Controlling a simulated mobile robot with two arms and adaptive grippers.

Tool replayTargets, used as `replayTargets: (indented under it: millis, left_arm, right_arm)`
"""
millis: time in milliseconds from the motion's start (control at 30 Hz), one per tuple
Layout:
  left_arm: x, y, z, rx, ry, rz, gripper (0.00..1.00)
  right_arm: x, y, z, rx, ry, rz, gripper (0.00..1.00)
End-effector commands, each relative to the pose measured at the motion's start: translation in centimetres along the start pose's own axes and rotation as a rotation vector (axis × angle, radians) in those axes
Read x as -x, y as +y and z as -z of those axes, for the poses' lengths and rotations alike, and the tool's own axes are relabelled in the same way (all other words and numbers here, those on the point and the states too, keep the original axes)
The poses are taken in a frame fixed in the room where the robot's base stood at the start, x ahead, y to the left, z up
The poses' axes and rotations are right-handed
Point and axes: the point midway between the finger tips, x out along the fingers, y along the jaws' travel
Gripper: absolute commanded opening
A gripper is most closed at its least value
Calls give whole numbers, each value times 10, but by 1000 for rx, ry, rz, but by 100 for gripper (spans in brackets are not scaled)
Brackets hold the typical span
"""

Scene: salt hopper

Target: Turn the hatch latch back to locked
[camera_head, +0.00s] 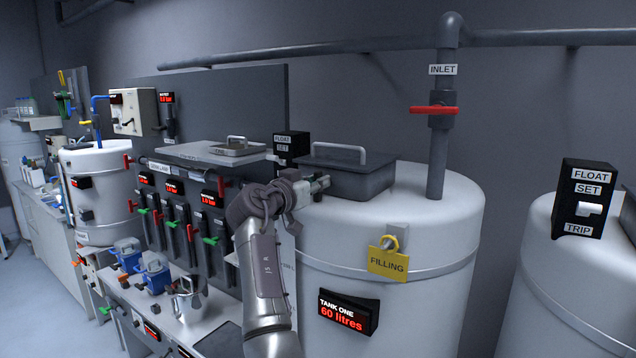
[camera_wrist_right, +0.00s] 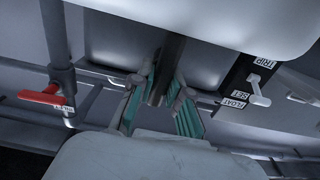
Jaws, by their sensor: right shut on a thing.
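The hatch (camera_head: 350,178) is a dark grey box-like lid with a pale bar handle (camera_head: 338,152) on top of the white tank labelled TANK ONE (camera_head: 410,225). My right gripper (camera_head: 322,184) is at the hatch's near left side. In the right wrist view its two green-padded fingers (camera_wrist_right: 158,108) are on either side of a dark bar (camera_wrist_right: 172,62), which looks like the hatch latch. The gripper is shut on it. In the head view the latch is hidden behind the gripper, so I cannot tell its exact angle. My left gripper is not in view.
A FLOAT SET switch box (camera_head: 291,145) stands close behind the gripper. The inlet pipe (camera_head: 439,150) with a red valve handle (camera_head: 434,109) rises right of the hatch. A yellow FILLING tag (camera_head: 388,262) hangs on the tank front. Another tank (camera_head: 535,275) stands at the right.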

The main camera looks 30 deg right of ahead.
Motion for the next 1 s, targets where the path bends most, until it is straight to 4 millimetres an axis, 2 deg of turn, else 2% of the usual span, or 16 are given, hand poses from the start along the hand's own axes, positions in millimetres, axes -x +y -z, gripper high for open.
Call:
replayTargets:
  millis: [267, 467, 700, 1000]
  left_arm:
    - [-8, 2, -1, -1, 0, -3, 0]
    - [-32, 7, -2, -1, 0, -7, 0]
    - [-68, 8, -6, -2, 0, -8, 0]
    - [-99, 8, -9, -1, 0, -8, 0]
  right_arm:
    - [-1, 1, -2, -27, 0, -2, 0]
    - [-1, 3, -6, -122, 1, -3, 0]
    - [-1, 5, -7, -320, 3, -3, 0]
    - [-2, 8, -6, -606, 3, -4, 0]
